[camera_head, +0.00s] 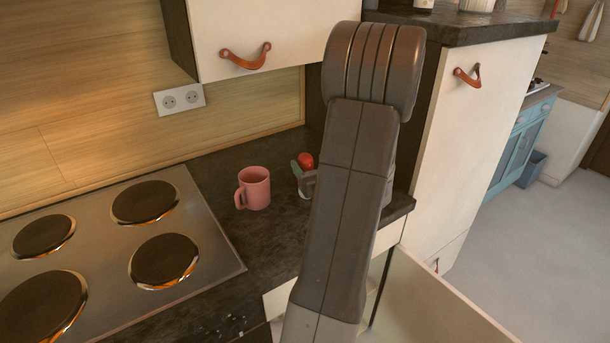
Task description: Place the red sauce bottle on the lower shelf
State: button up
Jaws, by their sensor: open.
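A small rounded red thing (306,160) shows on the dark counter, just left of my arm. It may be the top of the red sauce bottle, but most of it is hidden. My gripper (302,175) is partly visible right beside it, low over the counter, with the rest behind my arm link. It is open; I cannot tell whether it touches the red thing. The inside of the lower cabinet is hidden, and no lower shelf can be made out.
A pink mug (254,188) stands on the counter left of my gripper. A stove (112,245) with round hotplates fills the left. A wall cabinet (255,35) hangs above. A pale open panel (430,300) juts out below the counter at right. A tall cabinet (470,130) stands behind it.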

aim_at(304, 158)
jog(key=p+x, duration=0.1)
jog(key=x, duration=0.3)
jog(key=shift+a+f, duration=0.15)
jog(key=shift+a, duration=0.1)
jog(key=c, duration=0.7)
